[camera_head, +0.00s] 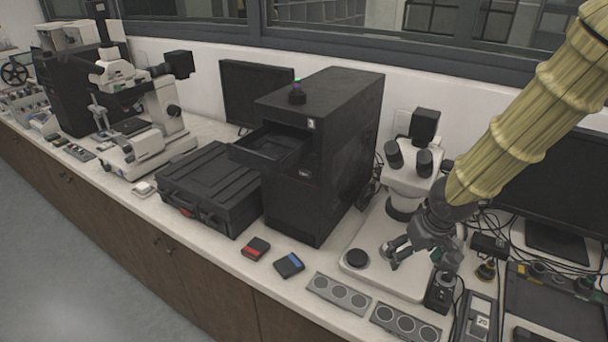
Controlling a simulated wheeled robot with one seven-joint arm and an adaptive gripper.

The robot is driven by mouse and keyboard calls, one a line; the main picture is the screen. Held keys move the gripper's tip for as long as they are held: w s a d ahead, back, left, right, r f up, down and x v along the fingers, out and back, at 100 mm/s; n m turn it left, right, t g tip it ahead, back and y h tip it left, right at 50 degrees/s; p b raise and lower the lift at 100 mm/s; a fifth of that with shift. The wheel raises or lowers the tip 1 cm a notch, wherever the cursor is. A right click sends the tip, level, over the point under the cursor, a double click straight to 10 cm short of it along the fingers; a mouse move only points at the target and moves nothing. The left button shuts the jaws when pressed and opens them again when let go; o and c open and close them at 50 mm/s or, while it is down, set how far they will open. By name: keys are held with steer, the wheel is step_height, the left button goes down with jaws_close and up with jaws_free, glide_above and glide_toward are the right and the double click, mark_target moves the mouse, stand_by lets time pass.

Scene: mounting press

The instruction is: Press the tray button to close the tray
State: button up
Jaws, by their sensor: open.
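A black tower-shaped machine (345,140) stands on the white counter in the middle of the view. Its tray (240,153) sticks out from the upper front, open, towards the left. A small light-coloured mark (311,124) is on the front near the top; I cannot tell whether it is the tray button.
A white microscope (411,178) is beside my gripper. A black case (208,190) lies left of the machine. A monitor (545,190) and cables are at right.

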jaws_close()
stand_by(1.4)
